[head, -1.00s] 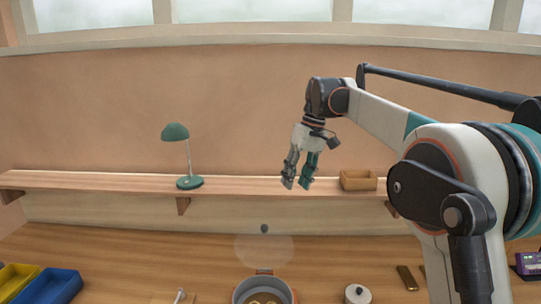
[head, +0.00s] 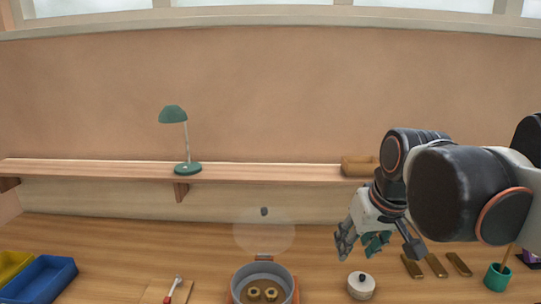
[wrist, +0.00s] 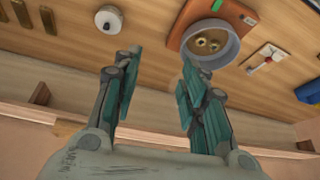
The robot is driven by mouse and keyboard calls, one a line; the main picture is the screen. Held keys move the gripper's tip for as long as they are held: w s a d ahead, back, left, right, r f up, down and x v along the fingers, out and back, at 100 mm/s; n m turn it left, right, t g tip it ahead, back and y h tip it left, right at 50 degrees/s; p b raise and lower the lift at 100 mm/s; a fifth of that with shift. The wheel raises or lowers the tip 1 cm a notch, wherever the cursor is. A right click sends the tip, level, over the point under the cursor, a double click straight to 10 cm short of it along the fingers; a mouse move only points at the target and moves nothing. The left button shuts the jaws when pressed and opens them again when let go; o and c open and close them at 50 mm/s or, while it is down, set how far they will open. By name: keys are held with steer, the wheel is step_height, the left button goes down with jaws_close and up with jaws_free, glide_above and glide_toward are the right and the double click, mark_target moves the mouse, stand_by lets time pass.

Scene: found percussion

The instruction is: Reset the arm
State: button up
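My gripper (head: 360,250) is in the right half of the head view, in front of the shelf and pointing down over the table. Its two fingers are apart with nothing between them. In the wrist view my gripper (wrist: 161,58) also shows open and empty. A grey pot (head: 263,279) with two ring-shaped things in it stands below and left of the gripper. The pot shows at the upper right of the wrist view (wrist: 211,43). A small white lidded jar (head: 361,286) stands below the gripper, apart from it.
A shelf (head: 270,172) along the wall holds a green lamp (head: 187,145) and a wooden box (head: 358,166). A blue bin (head: 42,280) and red-handled tool (head: 173,287) are left. The left-middle table is clear.

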steer(key=s+d+f+m+t+h+b, duration=0.1)
steer(key=s+d+f+t+b, duration=0.1)
steer(key=s+f, duration=0.9)
steer(key=shift+d+f, duration=0.45)
steer(key=shift+f, duration=0.25)
